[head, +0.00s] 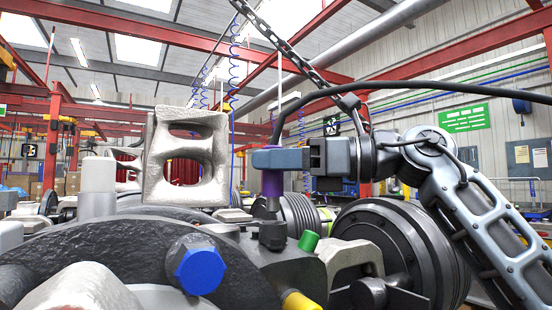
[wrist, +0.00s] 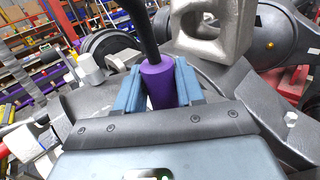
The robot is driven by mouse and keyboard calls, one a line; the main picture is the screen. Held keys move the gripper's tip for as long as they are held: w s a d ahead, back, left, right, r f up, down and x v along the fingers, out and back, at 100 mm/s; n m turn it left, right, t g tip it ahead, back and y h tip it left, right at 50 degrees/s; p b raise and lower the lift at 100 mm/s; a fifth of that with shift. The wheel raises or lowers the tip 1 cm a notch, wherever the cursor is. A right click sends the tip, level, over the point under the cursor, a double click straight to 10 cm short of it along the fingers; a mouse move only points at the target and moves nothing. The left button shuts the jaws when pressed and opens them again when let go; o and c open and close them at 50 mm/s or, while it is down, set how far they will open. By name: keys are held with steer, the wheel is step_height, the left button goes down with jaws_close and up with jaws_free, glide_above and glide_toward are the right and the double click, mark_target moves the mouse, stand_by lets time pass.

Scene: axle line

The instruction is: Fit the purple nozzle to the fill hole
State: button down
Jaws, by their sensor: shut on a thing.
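The purple nozzle (head: 272,184) hangs upright in my gripper (head: 280,159), with its grey tapered tip pointing down. In the wrist view the nozzle (wrist: 158,86) sits between the two blue fingers of my gripper (wrist: 158,90), which are shut on it. A black hose (head: 400,86) runs up from its top and away to the right. Below the tip, a dark round fitting (head: 272,235) stands on the axle housing (head: 105,240). The tip looks just above or behind this fitting; I cannot tell whether they touch. No hole opening can be made out.
A green plug (head: 308,241), a yellow plug (head: 299,301) and a blue bolt head (head: 198,268) stick out near the fitting. A rough cast block (head: 186,195) with openings stands to the left. A large dark drum (head: 395,250) is at the right, below my arm.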

mark_target(276, 197)
steer(key=shift+f+b, duration=1.5)
steer(key=shift+f, duration=0.5)
steer(key=c, duration=0.6)
jaws_free()
steer(key=shift+s+d+b, duration=0.2)
steer(key=shift+d, duration=1.1)
steer(key=shift+s+d+b, duration=0.2)
steer(key=shift+d, duration=1.1)
steer(key=shift+s+d+b, duration=0.2)
steer(key=shift+d, duration=1.1)
